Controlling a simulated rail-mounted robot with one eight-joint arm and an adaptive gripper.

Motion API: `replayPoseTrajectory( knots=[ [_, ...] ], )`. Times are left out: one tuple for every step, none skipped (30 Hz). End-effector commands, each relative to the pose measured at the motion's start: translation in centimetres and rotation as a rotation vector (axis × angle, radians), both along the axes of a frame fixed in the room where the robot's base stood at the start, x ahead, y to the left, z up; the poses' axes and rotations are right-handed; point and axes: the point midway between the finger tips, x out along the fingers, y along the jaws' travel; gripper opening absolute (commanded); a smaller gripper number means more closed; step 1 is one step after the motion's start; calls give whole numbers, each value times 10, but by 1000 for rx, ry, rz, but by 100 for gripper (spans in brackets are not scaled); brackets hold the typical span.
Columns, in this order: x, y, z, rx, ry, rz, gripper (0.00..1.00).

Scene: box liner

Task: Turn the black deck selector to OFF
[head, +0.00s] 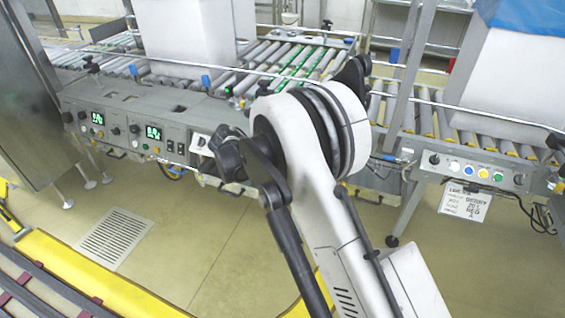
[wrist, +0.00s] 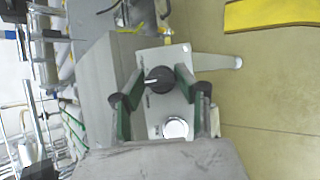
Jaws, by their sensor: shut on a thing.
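The black deck selector (wrist: 158,80) is a round knob on a pale plate (wrist: 178,58) in the wrist view. A light pointer mark on it faces the picture's left. Small print beside it is too blurred to read. My gripper (wrist: 159,75) has its two green-padded fingers on either side of the knob and is shut on it. A round silver-white button (wrist: 175,127) sits on the same plate, nearer the palm. In the head view my arm hides the gripper's grip on the knob.
The grey console (head: 130,115) has green displays and several knobs. Roller conveyors (head: 290,62) run behind it with white boxes (head: 185,35). Another panel (head: 475,170) with coloured buttons stands at right. The floor in front holds a drain grate (head: 115,238) and yellow edging (head: 90,275).

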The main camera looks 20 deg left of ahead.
Motion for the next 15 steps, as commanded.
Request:
replayPoseTrajectory(
  knots=[
    [0,0,0,0,-1,1,4],
    [0,0,0,0,-1,1,33],
    [0,0,0,1,0,1,39],
    [0,0,0,1,0,1,43],
    [0,0,0,1,0,1,47],
    [0,0,0,1,0,1,49],
    [0,0,0,1,0,1,49],
    [0,0,0,1,-1,0,49],
    [0,0,0,1,-1,-1,49],
    [0,0,0,1,-1,-1,49],
    [0,0,0,1,-1,-1,49],
    [0,0,0,1,-1,-1,49],
    [0,0,0,1,-1,-1,49],
    [0,0,0,1,-1,-1,49],
    [0,0,0,1,-1,-1,49]
  ],
)
